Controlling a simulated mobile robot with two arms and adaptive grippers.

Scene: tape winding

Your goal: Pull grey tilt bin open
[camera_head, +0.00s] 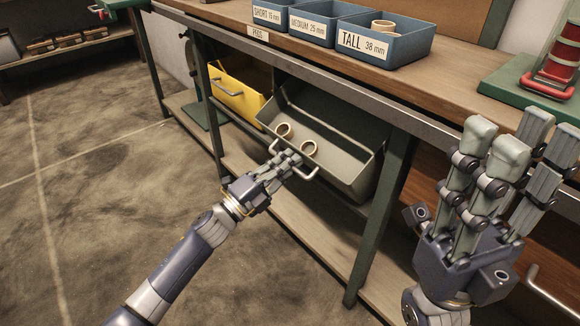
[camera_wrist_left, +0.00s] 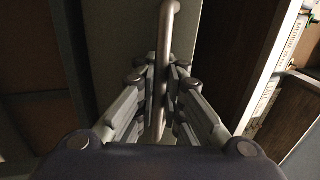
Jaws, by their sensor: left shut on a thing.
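The grey tilt bin (camera_head: 343,158) hangs under the workbench and is tilted outward, its inside showing from above. In the left wrist view the handle bar (camera_wrist_left: 163,70) runs between the fingers. My right gripper (camera_head: 500,140) is raised at the right, fingers spread apart and empty, away from the bin.
A yellow bin (camera_head: 238,97) sits left of the grey one. Blue trays, including one labelled TALL 38 mm (camera_head: 400,50), stand on the workbench (camera_head: 450,85). A green leg (camera_head: 376,225) stands right of the grey bin. The floor (camera_head: 90,180) at left is clear.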

